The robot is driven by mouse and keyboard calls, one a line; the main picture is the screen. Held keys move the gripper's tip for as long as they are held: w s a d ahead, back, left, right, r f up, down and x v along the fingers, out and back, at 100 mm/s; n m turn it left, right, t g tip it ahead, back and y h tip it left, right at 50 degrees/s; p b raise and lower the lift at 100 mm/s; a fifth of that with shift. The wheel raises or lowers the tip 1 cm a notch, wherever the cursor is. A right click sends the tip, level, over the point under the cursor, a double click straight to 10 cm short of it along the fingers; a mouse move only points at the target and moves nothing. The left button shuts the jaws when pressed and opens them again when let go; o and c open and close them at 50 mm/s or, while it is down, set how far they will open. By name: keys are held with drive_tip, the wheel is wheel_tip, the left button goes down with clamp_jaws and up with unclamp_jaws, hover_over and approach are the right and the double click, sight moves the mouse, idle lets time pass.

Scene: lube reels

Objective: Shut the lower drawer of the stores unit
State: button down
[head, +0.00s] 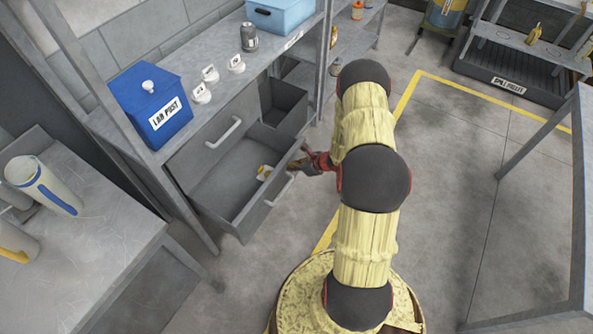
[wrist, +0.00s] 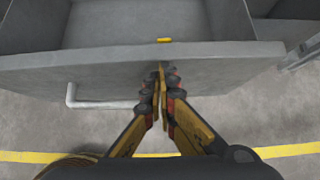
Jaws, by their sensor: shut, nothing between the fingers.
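The lower drawer (head: 225,192) of the grey stores unit stands pulled out in the head view. A small yellow and white item (head: 264,172) lies inside it, near the front. My gripper (head: 306,163) is shut and empty, at the right part of the drawer front. In the wrist view my gripper (wrist: 161,68) has its fingertips together at the outer face of the drawer front (wrist: 215,65); I cannot tell whether they touch. The drawer's pale bar handle (wrist: 100,103) is left of the fingers. The upper drawer (head: 213,127) appears shut, with its own handle.
A blue LAB POST box (head: 150,105), several white tags, a dark can (head: 249,37) and a light blue bin (head: 282,14) stand on the unit's top. A grey bench (head: 75,250) is at the left. Floor right of my arm is clear up to a grey frame (head: 545,133).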

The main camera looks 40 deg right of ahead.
drive_tip(key=w+a+b, duration=0.2)
drive_tip(key=w+a, duration=0.2)
drive_tip(key=w, duration=0.7)
drive_tip(key=w+a+b, duration=0.2)
drive_tip(key=w+a, duration=0.2)
drive_tip(key=w, duration=0.8)
drive_tip(key=shift+w+a, duration=0.25)
drive_tip(key=shift+w, duration=0.05)
drive_tip(key=shift+r, duration=0.1)
